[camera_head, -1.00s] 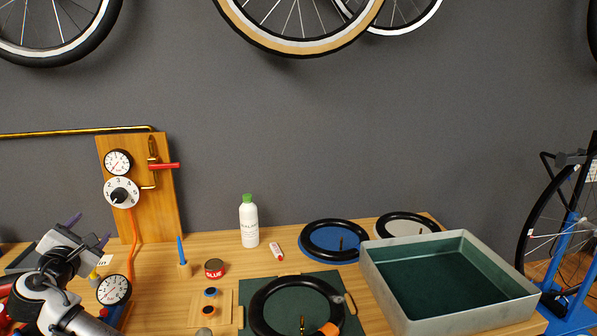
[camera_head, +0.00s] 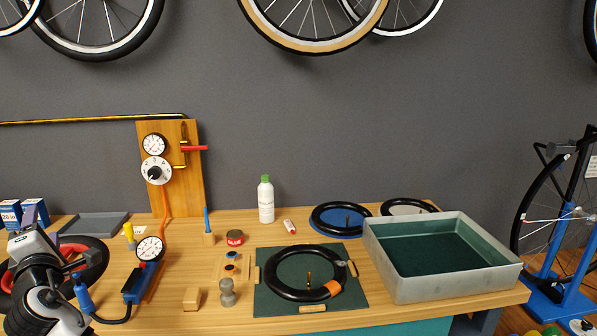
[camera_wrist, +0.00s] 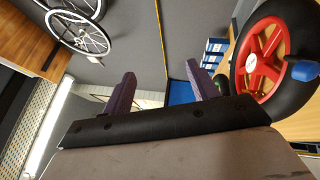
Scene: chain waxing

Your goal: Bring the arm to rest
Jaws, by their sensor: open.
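My gripper (camera_wrist: 160,88) shows in the wrist view with its two purple fingers wide apart and nothing between them. In the head view my arm is at the lower left, and the gripper (camera_head: 38,212) is partly hidden behind the wrist. It is above the left end of the wooden bench, in front of a black tyre with a red wheel (camera_head: 88,262). That red wheel also fills the right of the wrist view (camera_wrist: 265,60), beside the right finger and apart from it.
A pump with a gauge (camera_head: 149,250) stands right of my arm. A black inner tube (camera_head: 270,285) lies on a green mat (camera_head: 262,304). A grey water tray (camera_head: 440,291) is at the right, and a white bottle (camera_head: 266,203) at the back. Blue boxes (camera_head: 12,213) stand far left.

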